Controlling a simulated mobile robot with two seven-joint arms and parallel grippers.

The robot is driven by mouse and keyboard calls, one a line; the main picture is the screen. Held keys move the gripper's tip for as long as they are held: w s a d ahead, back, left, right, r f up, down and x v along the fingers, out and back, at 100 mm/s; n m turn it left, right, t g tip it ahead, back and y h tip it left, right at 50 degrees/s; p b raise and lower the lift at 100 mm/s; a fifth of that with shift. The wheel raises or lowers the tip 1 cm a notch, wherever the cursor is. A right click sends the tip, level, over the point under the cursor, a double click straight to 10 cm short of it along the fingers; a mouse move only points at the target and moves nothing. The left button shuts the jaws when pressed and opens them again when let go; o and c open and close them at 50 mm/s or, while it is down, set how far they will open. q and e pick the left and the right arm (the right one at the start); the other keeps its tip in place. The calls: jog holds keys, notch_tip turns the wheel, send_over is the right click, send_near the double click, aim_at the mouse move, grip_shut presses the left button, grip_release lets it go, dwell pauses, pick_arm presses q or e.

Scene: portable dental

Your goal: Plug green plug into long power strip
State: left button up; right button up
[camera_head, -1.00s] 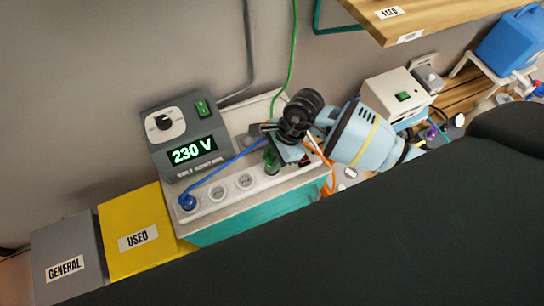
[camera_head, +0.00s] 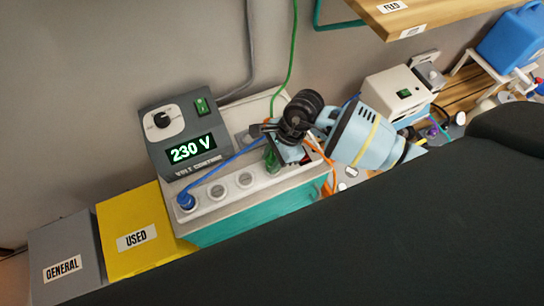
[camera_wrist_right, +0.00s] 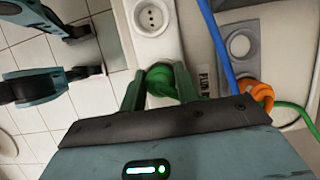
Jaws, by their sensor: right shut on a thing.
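The green plug (camera_wrist_right: 160,80) is between the fingers of my right gripper (camera_wrist_right: 160,92), which is shut on it. In the head view the plug (camera_head: 271,160) and right gripper (camera_head: 281,155) are at the right part of the long white power strip (camera_head: 207,205). In the wrist view the plug is over the strip (camera_wrist_right: 172,45), just below an empty round socket (camera_wrist_right: 152,18). The fingers and gripper body hide the plug's lower side; I cannot tell whether its pins are in a socket.
A blue plug (camera_head: 187,202) sits in the strip's left end, its cord running toward my gripper. An orange plug (camera_wrist_right: 258,93) is close right of my fingers. The voltage box (camera_head: 180,130) stands behind the strip. A dark surface (camera_head: 330,240) fills the foreground.

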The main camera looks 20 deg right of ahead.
jog(key=shift+f, duration=0.35)
jog(key=o, duration=1.1)
